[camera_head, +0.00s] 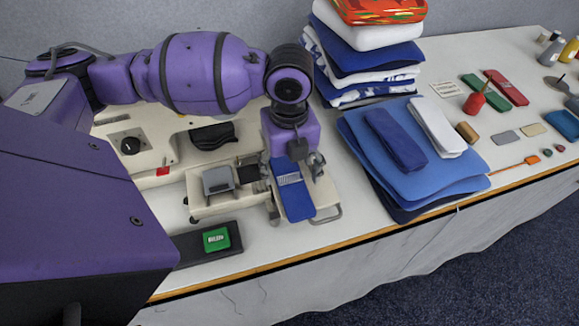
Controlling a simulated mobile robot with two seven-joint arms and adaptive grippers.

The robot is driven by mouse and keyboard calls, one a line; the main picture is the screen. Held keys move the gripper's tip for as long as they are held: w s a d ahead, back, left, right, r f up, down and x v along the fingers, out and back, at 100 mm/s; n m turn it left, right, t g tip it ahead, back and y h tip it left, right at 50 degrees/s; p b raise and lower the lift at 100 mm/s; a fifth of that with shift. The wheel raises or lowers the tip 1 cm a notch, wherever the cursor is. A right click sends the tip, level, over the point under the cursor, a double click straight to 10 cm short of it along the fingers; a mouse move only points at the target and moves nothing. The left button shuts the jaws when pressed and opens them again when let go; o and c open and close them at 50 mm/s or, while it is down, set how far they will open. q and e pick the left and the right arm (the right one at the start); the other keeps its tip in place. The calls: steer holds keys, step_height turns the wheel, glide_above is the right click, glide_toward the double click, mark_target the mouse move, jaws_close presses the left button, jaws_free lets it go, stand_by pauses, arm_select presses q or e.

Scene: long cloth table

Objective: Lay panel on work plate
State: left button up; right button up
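A flat blue panel (298,203) with a pale striped patch lies on the cream work plate (325,192) of the sewing machine, near the front of the table. My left gripper (292,176) points down over the panel's far end. Its fingers stand apart, one at each side of the panel, and look open. The gripper and wrist hide that end, so I cannot tell whether a finger touches it. My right gripper is out of view.
Folded blue cloths (415,178) bearing blue and white strips lie right. A tall cloth stack (365,62) stands behind. Small tools lie far right.

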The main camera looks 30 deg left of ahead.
mark_target(289, 178)
arm_select(q)
steer(key=shift+r, duration=0.2)
step_height(289, 178, up, 13)
steer(key=p, duration=0.1)
steer(key=shift+f, duration=0.1)
stand_by(0.4)
